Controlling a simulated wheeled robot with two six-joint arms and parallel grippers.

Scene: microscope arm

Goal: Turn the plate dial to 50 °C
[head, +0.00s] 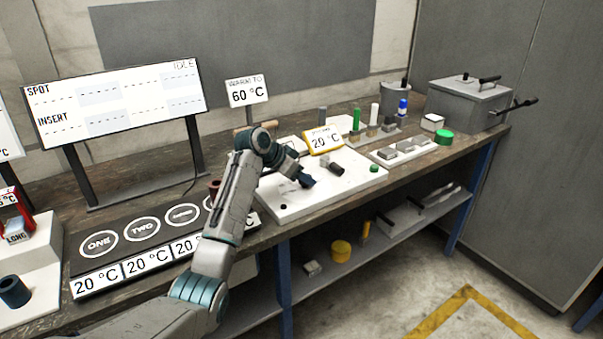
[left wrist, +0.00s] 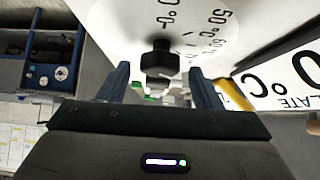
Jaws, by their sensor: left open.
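In the left wrist view, the black dial knob (left wrist: 160,60) stands on a white face with printed temperature marks, one of them reading 50°. My left gripper (left wrist: 160,88) is open, with one finger on each side of the knob's line and no clear contact. In the head view, my left gripper (head: 304,182) is over the white plate unit (head: 290,207); the dial cannot be made out clearly there. My right gripper is not in view.
A sign (head: 247,91) reads WARM TO 60 °C. A dark cylinder (head: 336,168) sits close right of my gripper. A black panel (head: 150,256) with round labelled spots lies left. Grey blocks (head: 402,148), upright coloured items and a grey box (head: 468,103) stand right.

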